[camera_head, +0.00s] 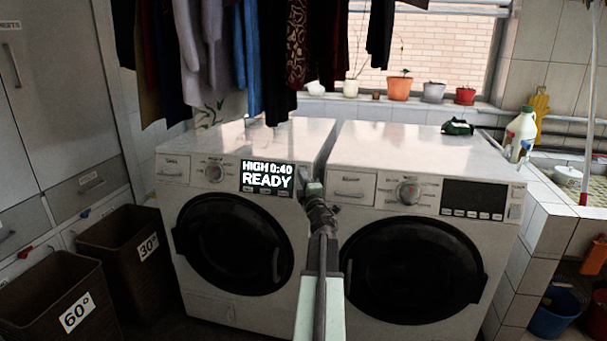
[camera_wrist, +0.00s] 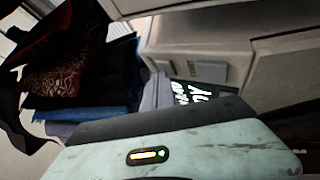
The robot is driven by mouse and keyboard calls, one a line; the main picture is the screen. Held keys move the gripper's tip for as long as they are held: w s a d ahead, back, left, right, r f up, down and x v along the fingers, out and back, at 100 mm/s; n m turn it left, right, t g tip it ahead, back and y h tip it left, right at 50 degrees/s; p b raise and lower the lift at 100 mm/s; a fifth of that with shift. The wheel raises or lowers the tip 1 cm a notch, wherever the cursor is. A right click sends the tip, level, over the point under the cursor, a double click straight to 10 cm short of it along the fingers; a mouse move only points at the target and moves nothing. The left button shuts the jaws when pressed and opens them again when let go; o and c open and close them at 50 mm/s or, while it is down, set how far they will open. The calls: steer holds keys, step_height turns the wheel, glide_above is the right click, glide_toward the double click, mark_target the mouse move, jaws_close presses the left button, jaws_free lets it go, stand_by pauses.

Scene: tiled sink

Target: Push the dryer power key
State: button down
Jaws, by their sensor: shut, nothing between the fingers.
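The left machine (camera_head: 232,285) has a lit display (camera_head: 267,177) reading "HIGH 0:40 READY". The same display shows at a slant in the wrist view (camera_wrist: 190,93). My gripper (camera_head: 311,188) is shut and empty, in front of the right end of that machine's control panel, just right of the display. It hides the panel end there in the head view; whether it touches the panel I cannot tell. In the wrist view a grey rectangular key (camera_wrist: 208,71) shows on the white panel near the display, with a smaller one beside it.
The right machine (camera_head: 420,275) stands close beside, with a dark display (camera_head: 473,199). Clothes (camera_head: 260,55) hang above the left machine. Brown baskets (camera_head: 65,290) stand at the left. A tiled sink counter (camera_head: 560,190) with a white bottle (camera_head: 522,130) is at the right.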

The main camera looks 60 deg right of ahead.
steer(key=shift+s+a+r, duration=0.15)
steer(key=shift+a, duration=0.3)
steer(key=shift+a, duration=0.1)
steer(key=a, duration=0.1)
steer(key=s+a+r+p, duration=0.1)
steer(key=a, duration=0.1)
steer(key=a+r+p, duration=0.1)
steer(key=a, duration=0.1)
steer(key=shift+s+a, duration=0.1)
steer(key=shift+s, duration=0.25)
